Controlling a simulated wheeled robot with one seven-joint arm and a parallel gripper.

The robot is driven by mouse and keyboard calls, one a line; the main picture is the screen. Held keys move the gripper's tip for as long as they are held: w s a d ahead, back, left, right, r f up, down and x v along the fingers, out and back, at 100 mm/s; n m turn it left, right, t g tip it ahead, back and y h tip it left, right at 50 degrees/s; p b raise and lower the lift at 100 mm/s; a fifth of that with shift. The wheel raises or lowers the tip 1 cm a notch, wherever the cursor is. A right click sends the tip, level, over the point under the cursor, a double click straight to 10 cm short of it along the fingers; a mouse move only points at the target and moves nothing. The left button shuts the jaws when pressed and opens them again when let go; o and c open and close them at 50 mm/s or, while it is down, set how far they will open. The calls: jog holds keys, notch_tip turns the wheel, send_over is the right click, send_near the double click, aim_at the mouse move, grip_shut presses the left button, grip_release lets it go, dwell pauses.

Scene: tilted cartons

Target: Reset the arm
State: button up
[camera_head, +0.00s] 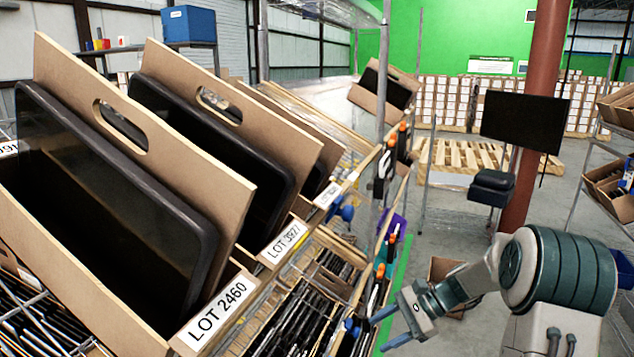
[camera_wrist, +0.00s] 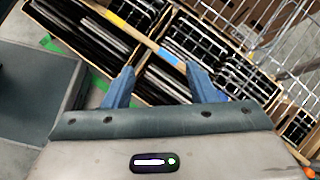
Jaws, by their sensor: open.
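My gripper (camera_head: 381,330) is at the lower middle of the head view, at the end of my bent arm. Its two blue fingers point left toward the shelf rack. In the wrist view my gripper (camera_wrist: 160,88) shows its blue fingers spread apart with nothing between them. Beyond the fingers lie cartons of dark flat items (camera_wrist: 188,50) and a yellow-and-blue strip (camera_wrist: 140,38). I cannot tell the exact gap between the fingers and the rack.
A red-brown column (camera_head: 535,110) and a dark monitor (camera_head: 525,121) stand behind my arm. Pallets (camera_head: 475,155) lie farther back. Grey floor shows between the rack and the column.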

jog(key=s+r+n+t+h+p, duration=0.3)
jog(key=s+r+n+h+p, duration=0.7)
jog(key=s+r, duration=1.4)
jog(key=n+p, duration=0.3)
jog(key=p, duration=0.1)
jog(key=shift+s+a+r+h, duration=0.2)
jog(key=shift+a+h, duration=0.1)
